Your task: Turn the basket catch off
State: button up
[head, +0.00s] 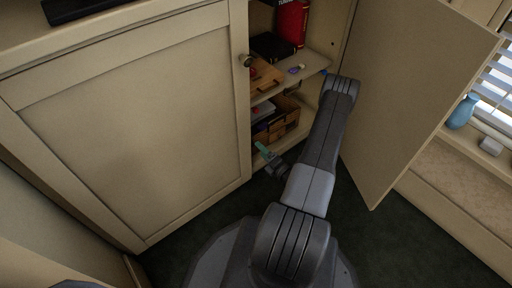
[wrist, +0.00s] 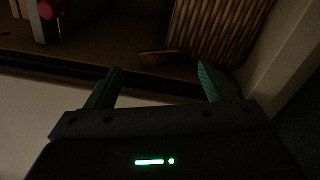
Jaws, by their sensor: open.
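A slatted brown basket (wrist: 222,30) stands inside the cabinet at the top right of the wrist view. In the head view a brown basket or box (head: 286,124) shows low in the open cabinet. A small brown wooden piece (wrist: 163,57) juts left at the basket's foot; I cannot tell whether it is the catch. No catch position is readable in the dark. My gripper (wrist: 157,80) is open and empty, its green fingers apart below the wooden piece, touching nothing I can see. In the head view my gripper (head: 262,149) is at the cabinet's lower front edge.
The right cabinet door (head: 408,95) stands open beside my arm; the left door (head: 130,120) is shut. A shelf above holds a red canister (head: 291,22), a black box (head: 272,46) and a wooden tray (head: 265,76). A dark red object (wrist: 50,9) shows left in the wrist view.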

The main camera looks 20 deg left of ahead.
aim_at(253, 142)
jog(key=b+x, duration=0.1)
jog(key=x, duration=0.4)
